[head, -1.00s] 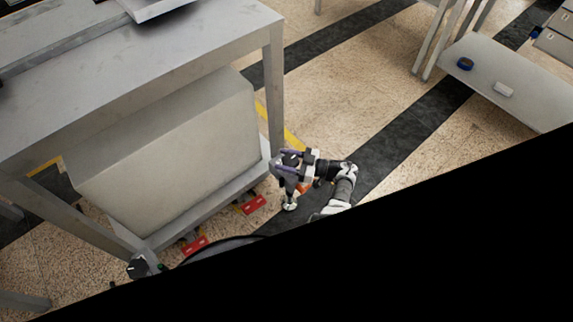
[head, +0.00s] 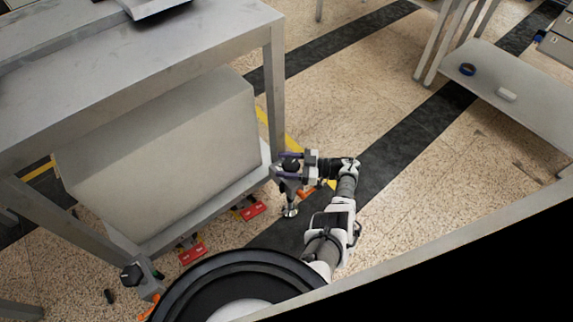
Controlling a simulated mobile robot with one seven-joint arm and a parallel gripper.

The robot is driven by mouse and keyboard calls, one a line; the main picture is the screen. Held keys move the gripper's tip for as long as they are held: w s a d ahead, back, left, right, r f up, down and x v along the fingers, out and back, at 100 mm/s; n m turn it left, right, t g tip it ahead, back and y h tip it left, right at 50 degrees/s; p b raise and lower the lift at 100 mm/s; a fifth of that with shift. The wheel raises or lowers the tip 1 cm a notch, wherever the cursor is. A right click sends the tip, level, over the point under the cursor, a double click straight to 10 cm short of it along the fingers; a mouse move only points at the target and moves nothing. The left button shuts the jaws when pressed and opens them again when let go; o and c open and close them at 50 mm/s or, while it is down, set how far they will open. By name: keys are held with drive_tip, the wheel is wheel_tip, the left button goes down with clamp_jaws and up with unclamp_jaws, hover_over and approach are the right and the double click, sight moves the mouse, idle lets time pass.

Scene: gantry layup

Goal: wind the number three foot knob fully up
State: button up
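A black foot knob (head: 291,165) sits at the near right corner of the grey bench, above a shiny metal foot (head: 290,210) on the floor. My gripper (head: 287,167) reaches in from the right, with one purple-edged finger on each side of this knob. At this size I cannot tell whether the fingers press on the knob or stand slightly apart. A second black knob (head: 132,273) shows at the near left corner, away from my gripper. No number can be read on either knob, and other feet are hidden.
The grey bench (head: 200,72) overhangs a large pale block (head: 165,150) on its low frame. Red pieces (head: 253,211) lie along the frame's near edge. An orange part (head: 305,192) is beside the foot. A shelf (head: 520,105) stands at right; the floor between is open.

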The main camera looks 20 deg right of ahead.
drive_tip(key=shift+o, duration=1)
drive_tip(key=b+v, duration=0.6)
drive_tip(key=v, duration=0.8)
drive_tip(key=shift+b, duration=0.4)
drive_tip(key=shift+a, duration=0.15)
